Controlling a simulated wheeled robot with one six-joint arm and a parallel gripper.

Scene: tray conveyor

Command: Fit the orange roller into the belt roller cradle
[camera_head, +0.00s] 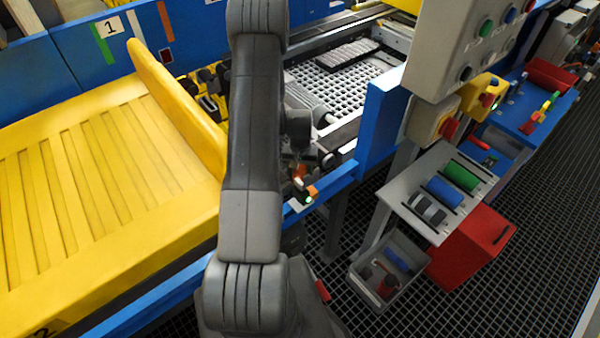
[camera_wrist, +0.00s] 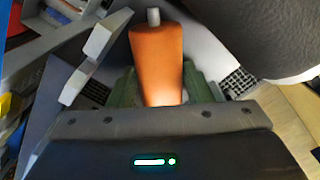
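In the wrist view the orange roller (camera_wrist: 157,50) stands out from my gripper (camera_wrist: 160,88), with a grey axle stub at its far end. The green finger pads lie against both sides of its near part, so the gripper is shut on it. A pale grey notched bracket (camera_wrist: 100,42) is to the left of the roller, apart from it in the picture; I cannot tell if it belongs to the cradle. In the head view my arm hides most of the gripper and the conveyor behind it; only small orange bits show beside the blue frame edge.
A grey rack (camera_head: 408,193) with blue, green and striped black rollers stands at the right. Below it are a grey bin (camera_head: 364,291) of parts and a red box (camera_head: 480,245). A yellow ribbed chute (camera_head: 90,180) fills the left. A control box (camera_head: 465,45) overhangs the right.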

